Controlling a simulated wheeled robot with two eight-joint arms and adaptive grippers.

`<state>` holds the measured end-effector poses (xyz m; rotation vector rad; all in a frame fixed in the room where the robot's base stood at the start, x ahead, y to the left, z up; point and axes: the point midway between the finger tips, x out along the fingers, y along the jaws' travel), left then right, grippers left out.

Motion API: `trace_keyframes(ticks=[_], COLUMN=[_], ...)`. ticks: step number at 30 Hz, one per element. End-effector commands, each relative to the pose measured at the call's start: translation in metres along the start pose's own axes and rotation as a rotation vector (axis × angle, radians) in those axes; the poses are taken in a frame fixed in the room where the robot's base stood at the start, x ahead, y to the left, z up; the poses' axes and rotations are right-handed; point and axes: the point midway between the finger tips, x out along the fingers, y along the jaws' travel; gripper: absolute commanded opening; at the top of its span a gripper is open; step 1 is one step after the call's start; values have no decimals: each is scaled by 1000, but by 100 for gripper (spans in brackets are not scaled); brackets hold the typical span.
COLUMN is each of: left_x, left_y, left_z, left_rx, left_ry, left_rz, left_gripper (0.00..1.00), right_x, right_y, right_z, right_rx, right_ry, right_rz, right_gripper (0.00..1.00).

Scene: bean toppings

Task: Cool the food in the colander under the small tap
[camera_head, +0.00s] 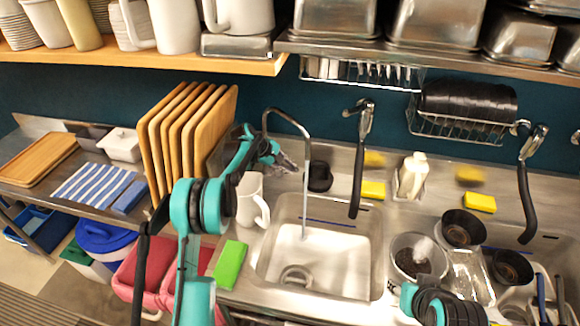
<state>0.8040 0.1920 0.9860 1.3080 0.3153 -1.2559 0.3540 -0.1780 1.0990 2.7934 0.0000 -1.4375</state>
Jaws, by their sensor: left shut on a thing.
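The small tap (290,117) is a thin bent metal pipe behind the left sink basin (330,262). A thin pale stream, which looks like water, falls from its spout into the basin. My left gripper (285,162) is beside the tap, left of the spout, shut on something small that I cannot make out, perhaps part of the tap. A round grey vessel with dark contents (416,258), perhaps the colander, stands right of the basin, not under the spout.
A white mug (252,200) and a green sponge (230,265) sit left of the basin. Two black bowls (463,228) (512,266) stand at the right. A black-handled sprayer (357,170) hangs behind the basin. Wooden boards (185,130) stand at the left.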

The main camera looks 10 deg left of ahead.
Motion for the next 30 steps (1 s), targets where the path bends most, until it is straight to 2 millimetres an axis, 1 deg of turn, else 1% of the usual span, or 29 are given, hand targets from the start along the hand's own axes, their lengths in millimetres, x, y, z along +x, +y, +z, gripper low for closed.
trace_keyframes(ticks=[6,19,20,21,22,30], left_x=[-2,-3,-3,-3,-3,-3], left_y=[-2,-3,-3,-3,-3,-3], left_z=[-1,-1,-1,-1,-1,-1], left_rx=[46,55,55,55,55,55], left_ry=[-31,-37,-37,-37,-37,-37], left_rz=[-19,-22,-22,-22,-22,-23], left_gripper=[0,0,19,30,37,38], right_x=[0,0,0,0,0,0], right_y=[0,0,0,0,0,0], right_z=[0,0,0,0,0,0], right_rx=[0,0,0,0,0,0], right_ry=[0,0,0,0,0,0], right_rz=[0,0,0,0,0,0], right_gripper=[40,40,40,40,40,40])
